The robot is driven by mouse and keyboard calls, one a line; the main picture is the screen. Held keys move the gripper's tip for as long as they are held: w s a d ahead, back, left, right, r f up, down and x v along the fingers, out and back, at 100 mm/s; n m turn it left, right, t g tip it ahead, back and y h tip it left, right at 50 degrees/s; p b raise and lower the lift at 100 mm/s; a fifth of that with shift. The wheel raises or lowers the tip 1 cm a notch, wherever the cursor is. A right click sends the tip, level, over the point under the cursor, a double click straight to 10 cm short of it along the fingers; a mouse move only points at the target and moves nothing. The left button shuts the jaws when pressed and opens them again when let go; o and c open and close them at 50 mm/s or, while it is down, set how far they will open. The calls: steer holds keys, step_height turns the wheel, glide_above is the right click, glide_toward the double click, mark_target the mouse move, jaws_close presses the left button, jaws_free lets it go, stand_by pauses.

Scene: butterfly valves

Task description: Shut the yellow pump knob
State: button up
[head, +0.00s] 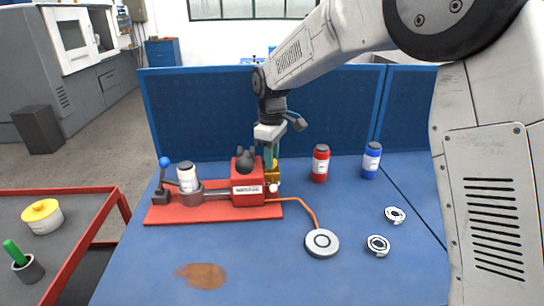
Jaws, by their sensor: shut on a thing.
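The red pump (247,190) stands on a red base plate (178,214) on the blue bench. The yellow pump knob (273,176) is at the right end of the pump, small and partly covered by my gripper. My gripper (271,164) points down from above, its greenish fingers at the knob and shut on it. The exact angle of the knob cannot be told at this size.
A blue-tipped lever (164,163) and a white bottle (187,178) are at the pump's left. An orange hose (309,208) leads to a round grey disc (321,243). Red (320,164) and blue (371,160) bottles stand behind, right. A blue panel (200,110) backs the bench.

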steer(key=shift+r+m, duration=0.1)
steer(key=shift+m, duration=0.4)
steer(key=o, duration=1)
steer(key=shift+c, duration=0.2)
